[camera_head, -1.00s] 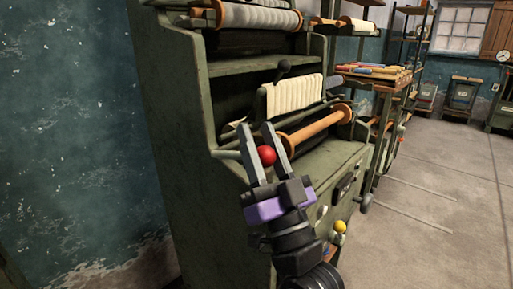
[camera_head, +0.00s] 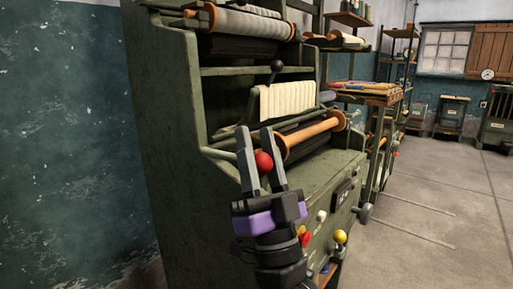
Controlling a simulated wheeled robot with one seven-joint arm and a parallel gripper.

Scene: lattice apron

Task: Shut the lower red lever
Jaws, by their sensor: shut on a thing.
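A round red knob (camera_head: 263,162) sits between the fingers of my gripper (camera_head: 255,136), in front of the green machine (camera_head: 165,150). My gripper is shut on this knob, with its fingers pointing up. Whether a lever arm joins the knob to the machine is hidden by the fingers. Lower down, a small red piece (camera_head: 305,240) shows at the right edge of my wrist, mostly hidden behind it. A yellow knob (camera_head: 340,236) stands to its right, low on the machine's front.
An orange-ended roller (camera_head: 312,133) and a cream ribbed panel (camera_head: 287,101) are just behind my gripper. A black ball-topped lever (camera_head: 277,66) rises above them. A blue wall (camera_head: 65,140) is at left. Open concrete floor (camera_head: 430,220) lies at right.

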